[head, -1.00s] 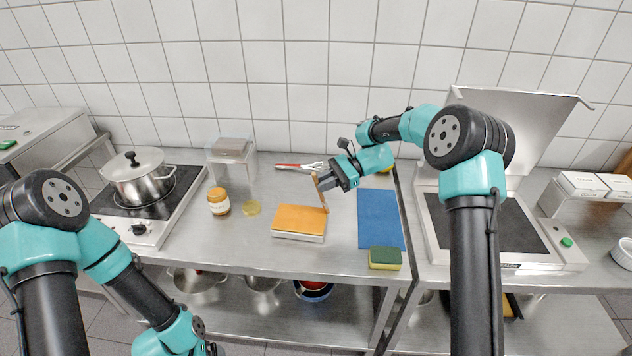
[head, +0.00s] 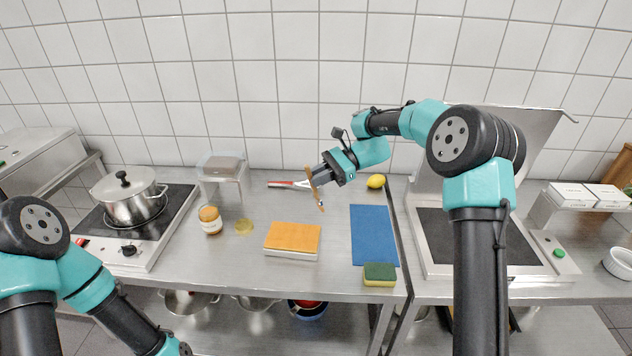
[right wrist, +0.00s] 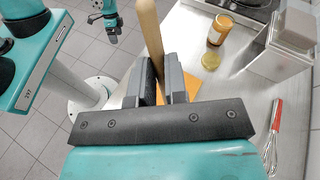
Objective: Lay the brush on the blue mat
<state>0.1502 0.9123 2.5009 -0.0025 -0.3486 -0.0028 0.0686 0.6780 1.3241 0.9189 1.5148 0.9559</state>
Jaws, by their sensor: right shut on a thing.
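The brush (head: 312,186), a light wooden piece, is held by my right gripper (head: 321,177) above the counter, left of the mat. It tilts close to upright. In the right wrist view the wooden handle (right wrist: 149,30) stands between the two fingers of my right gripper (right wrist: 161,85); the far end of the brush is out of frame. The blue mat (head: 374,236) lies flat and bare on the counter. What looks like my left gripper (right wrist: 113,27) shows small in the right wrist view; its jaws are unclear.
A green and yellow sponge (head: 380,274) sits at the mat's front edge, a lemon (head: 376,181) behind it. An orange-topped block (head: 292,238) lies left of the mat.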

